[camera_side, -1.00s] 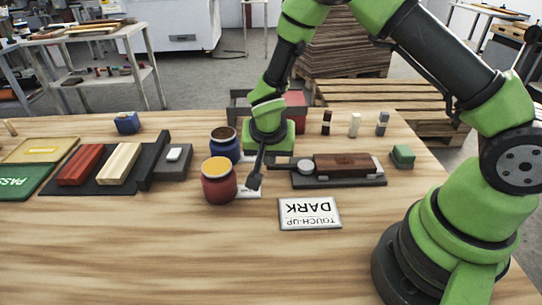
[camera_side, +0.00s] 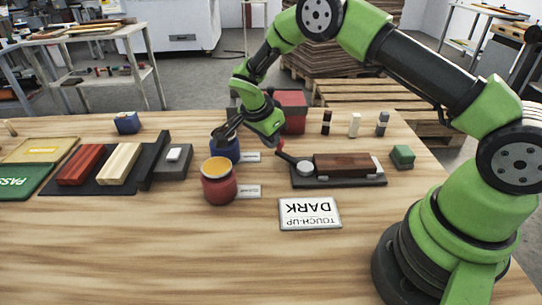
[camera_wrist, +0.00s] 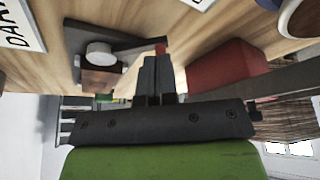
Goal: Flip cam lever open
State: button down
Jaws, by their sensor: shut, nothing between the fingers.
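The cam lever (camera_side: 288,158) is a dark bar on a round pale pivot (camera_side: 306,168), at the left end of a dark fixture (camera_side: 345,183) holding a brown block (camera_side: 340,164). It points left and back from the pivot. A small red tip (camera_side: 281,144) shows near its free end; the wrist view also shows the lever (camera_wrist: 138,47) and red tip (camera_wrist: 160,48). My gripper (camera_side: 217,135) is shut and empty, tilted left above the blue jar, left of the lever. In the wrist view its fingers (camera_wrist: 157,62) appear just below the red tip; contact cannot be told.
A blue jar (camera_side: 224,155) and a red jar with yellow top (camera_side: 219,185) stand left of the fixture. A red box (camera_side: 292,112) stands behind. A DARK card (camera_side: 310,213) lies in front. The front of the table (camera_side: 180,260) is clear.

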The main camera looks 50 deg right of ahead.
jog(key=d+m+g, duration=0.1)
jog(key=m, duration=0.1)
jog(key=d+m, duration=0.2)
jog(key=shift+w+d+m+g+y, duration=0.15)
jog(key=shift+d+m+g+y, duration=0.15)
jog(key=shift+m+g, duration=0.1)
jog(key=shift+d, duration=0.6)
jog(key=v, duration=1)
jog(key=shift+r, duration=0.1)
